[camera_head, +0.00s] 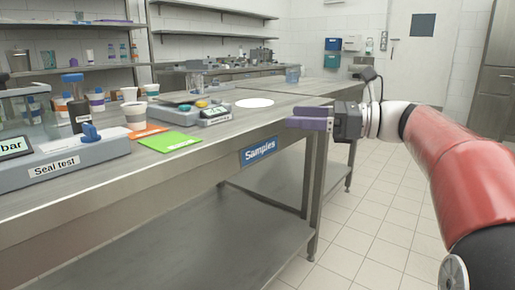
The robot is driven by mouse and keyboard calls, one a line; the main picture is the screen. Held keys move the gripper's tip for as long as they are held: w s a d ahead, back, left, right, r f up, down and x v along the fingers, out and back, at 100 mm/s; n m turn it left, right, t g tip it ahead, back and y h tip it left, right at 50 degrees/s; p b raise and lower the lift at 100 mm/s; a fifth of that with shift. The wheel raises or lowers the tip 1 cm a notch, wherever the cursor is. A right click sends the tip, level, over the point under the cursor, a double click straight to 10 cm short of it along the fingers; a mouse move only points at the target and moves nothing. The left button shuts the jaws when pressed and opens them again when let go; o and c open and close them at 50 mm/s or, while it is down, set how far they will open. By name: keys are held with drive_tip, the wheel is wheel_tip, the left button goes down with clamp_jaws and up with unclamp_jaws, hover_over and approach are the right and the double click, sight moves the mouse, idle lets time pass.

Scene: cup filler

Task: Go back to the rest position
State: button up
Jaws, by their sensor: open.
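My gripper (300,118) has purple fingers and extends from my red and white arm at the right. It hangs in front of the steel bench's front edge, a little above the height of its top and close to the blue "Samples" label (258,151). I see no object between the fingers. The gap between them is hard to see from this side.
The tiled floor (380,215) is clear.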

drive_tip(key=s+a+f+n+h+p, duration=0.35)
drive_tip(key=s+f+n+h, duration=0.6)
drive_tip(key=s+f, duration=0.35)
drive_tip(key=s+d+f+n+h+p, duration=0.3)
drive_tip(key=s+d+f+n+h, duration=0.4)
drive_tip(key=s+d+f+n, duration=0.2)
drive_tip(key=shift+s+f+n+t+h, duration=0.35)
drive_tip(key=shift+s+f+n, duration=0.45)
drive_tip(key=shift+s+n, duration=0.4)
drive_tip(key=shift+w, duration=0.1)
